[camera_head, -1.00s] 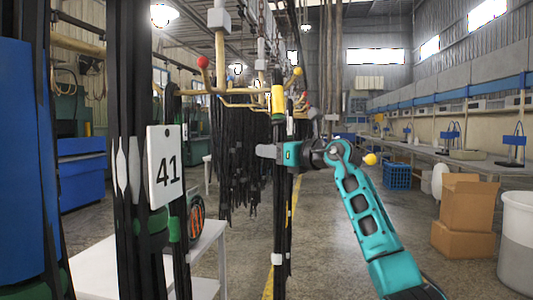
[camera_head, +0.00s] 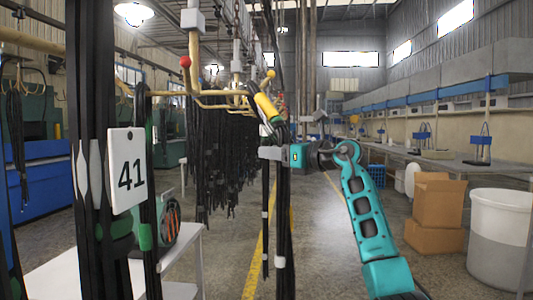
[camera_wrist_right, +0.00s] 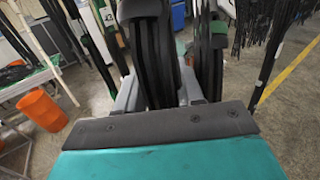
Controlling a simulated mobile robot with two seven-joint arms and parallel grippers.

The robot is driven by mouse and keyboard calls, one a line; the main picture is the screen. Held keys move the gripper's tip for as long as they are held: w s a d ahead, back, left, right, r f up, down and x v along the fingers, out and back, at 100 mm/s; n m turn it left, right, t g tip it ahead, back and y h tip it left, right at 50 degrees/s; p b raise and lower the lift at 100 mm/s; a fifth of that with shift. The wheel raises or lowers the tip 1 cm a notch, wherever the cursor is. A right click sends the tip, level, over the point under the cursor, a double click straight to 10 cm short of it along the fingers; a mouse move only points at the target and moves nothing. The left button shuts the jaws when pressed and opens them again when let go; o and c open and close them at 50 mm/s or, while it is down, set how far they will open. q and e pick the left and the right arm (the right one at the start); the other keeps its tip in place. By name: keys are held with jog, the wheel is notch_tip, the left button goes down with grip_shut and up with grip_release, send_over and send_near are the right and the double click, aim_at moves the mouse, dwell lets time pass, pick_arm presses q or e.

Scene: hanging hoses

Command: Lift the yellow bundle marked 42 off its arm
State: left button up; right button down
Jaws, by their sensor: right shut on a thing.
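The bundle with the yellow sleeve (camera_head: 267,108) hangs beside the yellow rack arm with a yellow ball tip (camera_head: 270,74). Its sleeve is tilted and its black hoses run down below. No number 42 is readable on it. My right gripper (camera_head: 272,153) is shut on the black hoses below the sleeve. In the right wrist view, black hoses (camera_wrist_right: 158,65) stand between the grey fingers. Whether the loop at the top still touches the arm cannot be told. My left gripper is not in view.
A black bundle with a white tag 41 (camera_head: 127,170) hangs close at left, above a white table (camera_head: 75,275). A red-tipped rack arm (camera_head: 185,62) and many dark hoses (camera_head: 225,150) stand behind. Cardboard boxes (camera_head: 435,200) and a white bin (camera_head: 498,235) are at right.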

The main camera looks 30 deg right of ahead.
jog(key=s+d, duration=0.4)
jog(key=d, duration=0.2)
jog(key=shift+s+b, duration=0.25)
jog(key=shift+b, duration=0.1)
dwell(0.4)
